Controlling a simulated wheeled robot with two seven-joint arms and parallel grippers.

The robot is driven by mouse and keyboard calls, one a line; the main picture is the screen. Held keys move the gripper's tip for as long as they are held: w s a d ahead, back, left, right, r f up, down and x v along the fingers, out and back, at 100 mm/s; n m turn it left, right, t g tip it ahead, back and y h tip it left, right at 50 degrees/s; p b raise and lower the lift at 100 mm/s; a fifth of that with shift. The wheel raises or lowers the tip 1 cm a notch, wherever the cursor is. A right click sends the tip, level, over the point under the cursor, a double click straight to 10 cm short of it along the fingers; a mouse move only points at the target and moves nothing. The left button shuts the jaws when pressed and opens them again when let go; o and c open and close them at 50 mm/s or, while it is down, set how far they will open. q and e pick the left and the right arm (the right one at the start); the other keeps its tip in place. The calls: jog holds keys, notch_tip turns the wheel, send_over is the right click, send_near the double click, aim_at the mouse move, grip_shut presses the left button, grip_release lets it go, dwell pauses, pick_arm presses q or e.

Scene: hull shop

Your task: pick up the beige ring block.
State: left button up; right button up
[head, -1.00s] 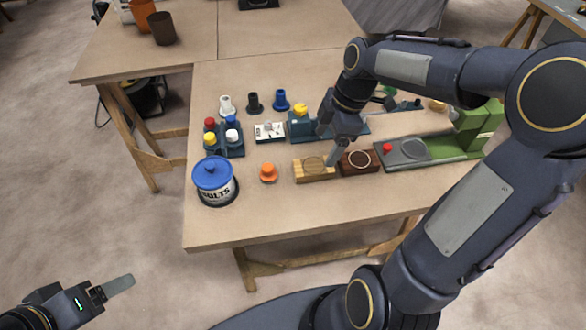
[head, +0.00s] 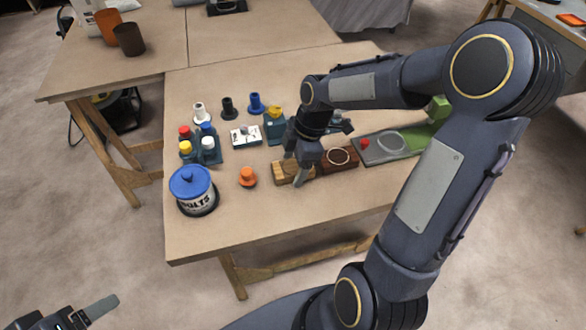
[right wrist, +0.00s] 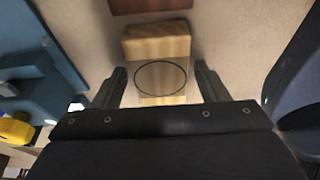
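The beige ring block (head: 281,172) is a light wooden block with a thin dark ring on its top. It lies on the workbench, left of a dark brown ring block (head: 340,160). My right gripper (head: 295,170) is over the beige block and hides part of it. In the right wrist view, the gripper (right wrist: 164,84) is open, with its fingers apart on either side of the beige block (right wrist: 157,46) and nothing held. I cannot tell how far above the block the fingertips are. My left gripper (head: 92,309) is at the lower left, away from the bench; its opening is unclear.
An orange knob (head: 248,177) and a blue-lidded bolts tin (head: 194,190) stand left of the block. Behind are a white switch plate (head: 245,135) and a blue block with a yellow top (head: 275,125). A green-and-grey fixture (head: 390,145) is at right. The bench front is clear.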

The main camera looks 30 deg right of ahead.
jog(key=c, duration=0.9)
jog(key=shift+o, duration=0.2)
jog(key=shift+r, duration=0.15)
